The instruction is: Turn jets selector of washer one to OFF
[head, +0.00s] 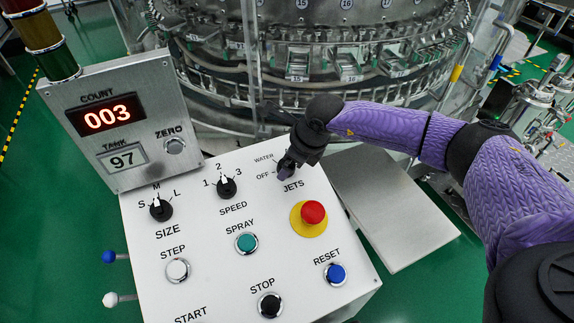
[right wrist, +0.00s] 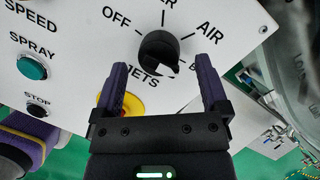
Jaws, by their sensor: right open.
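The jets selector is a black round knob (right wrist: 158,50) with a white pointer mark, on the white panel in the right wrist view. The mark points to the lower right, toward a label starting with B that is partly hidden by a finger. The OFF label (right wrist: 116,18) is at the knob's upper left and the AIR label (right wrist: 209,32) at its right. My right gripper (right wrist: 162,66) is open, one finger on each side of the knob, with gaps visible. In the head view my right gripper (head: 287,168) hides the knob above the JETS label. My left gripper is not in view.
A red emergency button (head: 313,212) on a yellow base sits just below the jets selector. The speed knob (head: 226,187), size knob (head: 160,209) and green spray button (head: 246,243) are to the left. The rotary washer (head: 330,60) stands behind the panel.

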